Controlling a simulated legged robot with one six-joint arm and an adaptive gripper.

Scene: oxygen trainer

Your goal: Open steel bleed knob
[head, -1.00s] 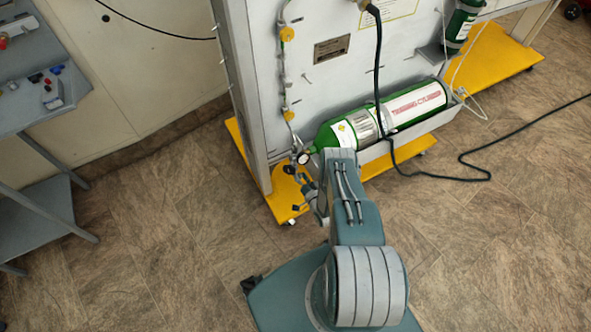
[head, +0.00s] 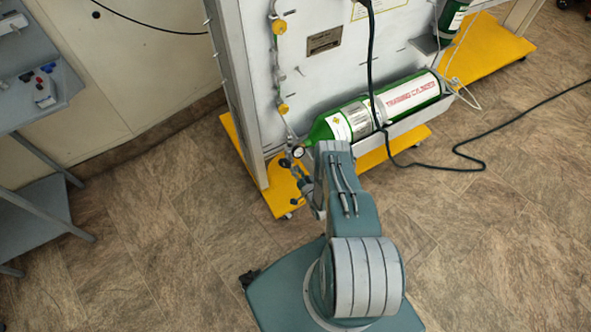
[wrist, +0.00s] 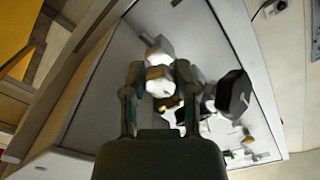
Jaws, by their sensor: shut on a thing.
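In the wrist view, a pale, faceted steel knob (wrist: 160,81) sits between the two fingers of my gripper (wrist: 159,88). It looks like the bleed knob, and the fingers are closed on its sides. A second pale fitting (wrist: 158,50) shows just beyond it. In the head view, my gripper (head: 306,186) is low at the left end of the green training cylinder (head: 398,101), close to the round gauge (head: 298,152). My arm hides part of this area, and the knob cannot be made out there.
The grey trainer panel (head: 345,68) stands on a yellow wheeled base (head: 275,197). A dark hose (head: 371,60) hangs down its front and runs over the floor. A grey cart (head: 35,90) stands at the left. The tiled floor between is clear.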

